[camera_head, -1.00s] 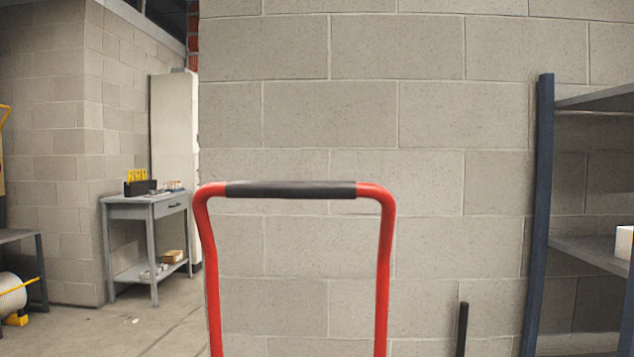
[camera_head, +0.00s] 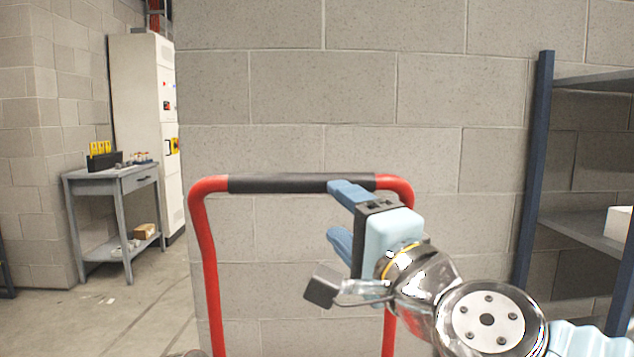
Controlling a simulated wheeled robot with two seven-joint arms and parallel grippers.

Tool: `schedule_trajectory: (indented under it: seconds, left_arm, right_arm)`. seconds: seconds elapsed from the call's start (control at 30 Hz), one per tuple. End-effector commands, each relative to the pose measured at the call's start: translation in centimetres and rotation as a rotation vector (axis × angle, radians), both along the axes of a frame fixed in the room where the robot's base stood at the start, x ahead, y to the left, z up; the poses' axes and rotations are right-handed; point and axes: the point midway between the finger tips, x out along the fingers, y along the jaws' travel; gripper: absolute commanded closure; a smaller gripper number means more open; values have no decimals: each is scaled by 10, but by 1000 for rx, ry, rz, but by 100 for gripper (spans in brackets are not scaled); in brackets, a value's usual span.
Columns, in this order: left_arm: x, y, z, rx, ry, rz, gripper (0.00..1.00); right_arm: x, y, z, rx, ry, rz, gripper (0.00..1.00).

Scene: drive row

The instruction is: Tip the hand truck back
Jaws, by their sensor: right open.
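The hand truck's red tubular frame (camera_head: 207,268) stands upright in front of me, with a black grip (camera_head: 285,183) along its top bar. Its lower part is out of view. My right gripper (camera_head: 343,213) is at the right end of the top bar, its blue fingers apart. The upper finger overlaps the right end of the black grip in the picture; I cannot tell whether it touches. The gripper and arm hide part of the frame's right upright. My left gripper is not in view.
A block wall (camera_head: 440,90) stands behind the hand truck. A shelf unit with a blue post (camera_head: 533,170) is at the right. A grey workbench (camera_head: 95,186) and a white cabinet (camera_head: 140,100) stand at the left back. The floor (camera_head: 140,315) at the left is mostly clear.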

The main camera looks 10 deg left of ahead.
Motion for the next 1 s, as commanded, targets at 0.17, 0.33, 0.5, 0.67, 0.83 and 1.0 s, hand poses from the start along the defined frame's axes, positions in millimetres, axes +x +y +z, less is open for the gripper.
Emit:
schedule_trajectory:
  seconds: [0.17, 0.33, 0.5, 0.67, 0.83, 1.0]
  left_arm:
    - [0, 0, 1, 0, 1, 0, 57]
    - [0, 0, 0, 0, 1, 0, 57]
    - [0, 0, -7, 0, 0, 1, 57]
    - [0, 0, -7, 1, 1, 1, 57]
    - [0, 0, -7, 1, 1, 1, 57]
    - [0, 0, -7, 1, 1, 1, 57]
  right_arm:
    - [16, 14, 5, 1, -1, 0, 41]
    - [48, 38, 10, -2, -2, -3, 41]
    - [76, 61, 16, 0, -1, -3, 41]
    - [95, 77, 22, 0, -1, -1, 41]
    - [103, 83, 25, 1, -1, 0, 41]
    - [104, 84, 25, 1, 0, 1, 41]
